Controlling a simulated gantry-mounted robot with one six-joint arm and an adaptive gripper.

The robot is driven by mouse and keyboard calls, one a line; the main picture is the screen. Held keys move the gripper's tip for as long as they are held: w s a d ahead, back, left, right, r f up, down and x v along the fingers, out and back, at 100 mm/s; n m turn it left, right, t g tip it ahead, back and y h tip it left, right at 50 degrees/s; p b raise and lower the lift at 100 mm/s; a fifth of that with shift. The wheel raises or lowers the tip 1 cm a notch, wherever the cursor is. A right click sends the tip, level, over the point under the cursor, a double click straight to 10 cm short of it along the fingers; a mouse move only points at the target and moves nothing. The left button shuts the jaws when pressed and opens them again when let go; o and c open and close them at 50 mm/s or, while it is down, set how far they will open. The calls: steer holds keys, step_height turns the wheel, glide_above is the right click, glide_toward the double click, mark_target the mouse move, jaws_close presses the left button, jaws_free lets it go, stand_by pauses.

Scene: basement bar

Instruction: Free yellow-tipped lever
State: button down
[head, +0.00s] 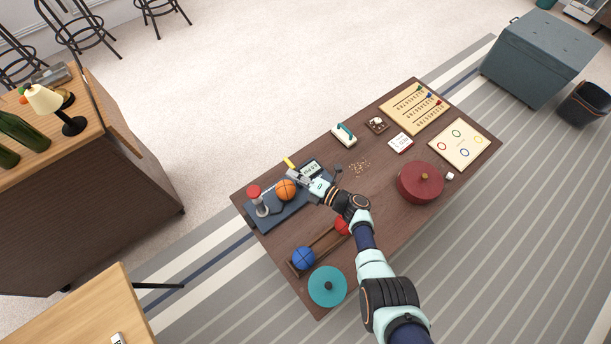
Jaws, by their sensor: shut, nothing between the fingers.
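A dark blue device (292,213) lies on the left part of the brown table. A small yellow tip (289,162) shows at its far edge, just beyond my gripper; the rest of the lever is hidden or too small to make out. An orange ball (286,190) sits on the device, beside a grey post with a red top (254,191). A small display (312,168) is to the right of the yellow tip. My gripper (295,175) is shut and empty over the device, close to the yellow tip. I cannot tell whether they touch.
A wooden rack (318,252) with a blue ball (303,258) and a red ball (342,226), and a teal disc (328,287), are nearer. A red round pot (420,182), game boards (417,107) and small items fill the right side. Crumb-like bits (359,168) lie mid-table.

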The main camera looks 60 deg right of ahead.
steer(key=s+d+b, duration=0.2)
steer(key=d, duration=0.4)
steer(key=shift+d+r+b, duration=0.35)
steer(key=shift+d, duration=0.05)
steer(key=shift+d, duration=0.1)
stand_by(0.3)
steer(key=shift+s, duration=0.1)
